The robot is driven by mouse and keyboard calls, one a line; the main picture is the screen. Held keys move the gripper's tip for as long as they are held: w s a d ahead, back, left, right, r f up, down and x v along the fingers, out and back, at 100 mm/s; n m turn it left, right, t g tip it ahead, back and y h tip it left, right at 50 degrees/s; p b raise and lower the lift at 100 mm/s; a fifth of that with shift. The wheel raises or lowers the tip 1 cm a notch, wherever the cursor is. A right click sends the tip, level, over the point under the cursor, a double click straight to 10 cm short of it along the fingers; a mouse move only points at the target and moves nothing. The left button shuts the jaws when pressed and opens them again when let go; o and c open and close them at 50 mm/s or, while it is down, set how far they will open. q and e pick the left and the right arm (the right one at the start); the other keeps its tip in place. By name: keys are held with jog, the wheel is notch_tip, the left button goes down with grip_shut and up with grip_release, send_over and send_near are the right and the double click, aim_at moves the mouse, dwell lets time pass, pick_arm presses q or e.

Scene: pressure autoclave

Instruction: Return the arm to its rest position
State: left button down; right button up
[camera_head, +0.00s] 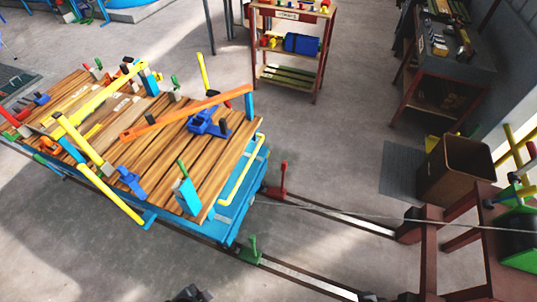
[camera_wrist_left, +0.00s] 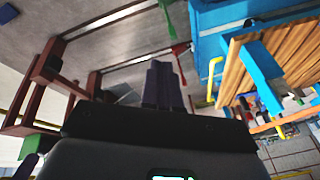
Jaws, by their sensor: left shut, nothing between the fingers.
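In the left wrist view, my left gripper (camera_wrist_left: 165,68) is shut, its two dark fingers side by side with nothing between them. It is apart from the cart and the rails seen beyond it. In the head view, only a small dark piece of an arm or gripper shows at the bottom edge, left of centre; I cannot tell its fingers there. My right gripper is not clearly seen in either view.
A blue cart (camera_head: 231,209) with a wooden-slat top carries yellow and orange bars and several clamps. Rails (camera_head: 345,220) run right from it, past a red lever (camera_head: 279,181) and green lever (camera_head: 250,250), to a dark red frame (camera_head: 428,240). A brown bin (camera_head: 452,170) stands right.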

pick_arm(q)
jog(key=a+r+n+p, duration=0.2)
jog(key=r+n+p, duration=0.1)
jog(key=r+p, duration=0.8)
jog(key=a+r+n+p, duration=0.2)
jog(key=r+n+p, duration=0.2)
jog(key=r+p, duration=0.7)
notch_tip(320, 180, up, 5)
jog(key=shift+s+r+y, duration=0.15)
jog(key=shift+s+y, duration=0.15)
jog(key=shift+y, duration=0.1)
jog(key=shift+n, duration=0.4)
